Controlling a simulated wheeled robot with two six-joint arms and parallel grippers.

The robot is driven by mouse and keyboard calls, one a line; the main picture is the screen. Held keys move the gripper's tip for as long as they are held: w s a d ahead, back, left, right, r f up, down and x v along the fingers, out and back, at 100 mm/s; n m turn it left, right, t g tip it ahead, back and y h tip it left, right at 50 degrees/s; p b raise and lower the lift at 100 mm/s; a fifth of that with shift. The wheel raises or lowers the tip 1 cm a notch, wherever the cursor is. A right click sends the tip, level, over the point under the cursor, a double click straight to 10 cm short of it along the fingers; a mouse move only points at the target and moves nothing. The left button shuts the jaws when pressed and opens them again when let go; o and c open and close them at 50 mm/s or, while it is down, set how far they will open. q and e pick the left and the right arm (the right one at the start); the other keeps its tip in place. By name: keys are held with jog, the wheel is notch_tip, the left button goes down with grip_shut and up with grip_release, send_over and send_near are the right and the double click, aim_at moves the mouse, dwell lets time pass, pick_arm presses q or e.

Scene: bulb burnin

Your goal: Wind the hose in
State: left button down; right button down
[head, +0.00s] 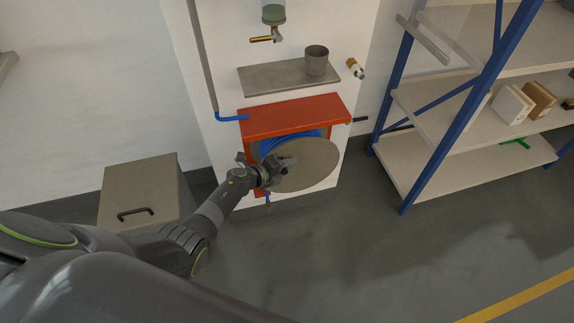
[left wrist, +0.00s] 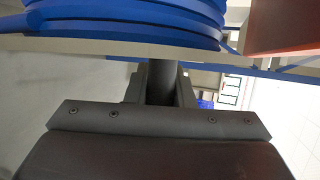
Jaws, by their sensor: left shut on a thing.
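The hose reel has a tan round side disc (head: 312,165) and hangs under a red-orange housing (head: 295,117) on a white panel. Blue hose (head: 270,143) is wound on the reel behind the disc; the coils (left wrist: 125,18) also fill the top of the left wrist view. My left gripper (head: 284,163) is at the disc's face, shut on a dark round handle (left wrist: 160,82) that stands out from the disc. The fingertips are partly hidden. My right gripper is not in view.
A metal shelf (head: 288,78) with a grey cup (head: 316,60) is above the housing. A lidded box (head: 145,188) stands to the left. A blue-framed rack (head: 455,130) with boxes stands to the right. The floor in front is clear.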

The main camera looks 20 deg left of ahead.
pick_arm(q)
jog(key=shift+d, duration=0.1)
jog(key=c, duration=1.3)
grip_release()
jog(key=shift+o, duration=0.2)
jog(key=shift+s+a+r+p, duration=0.25)
jog(key=shift+s+a+p, duration=0.1)
jog(key=shift+s+p, duration=0.05)
jog(key=p+v, duration=0.4)
jog(key=v, duration=1.2)
jog(key=shift+s, duration=0.15)
jog(key=shift+f, duration=0.1)
jog(key=shift+c, duration=0.2)
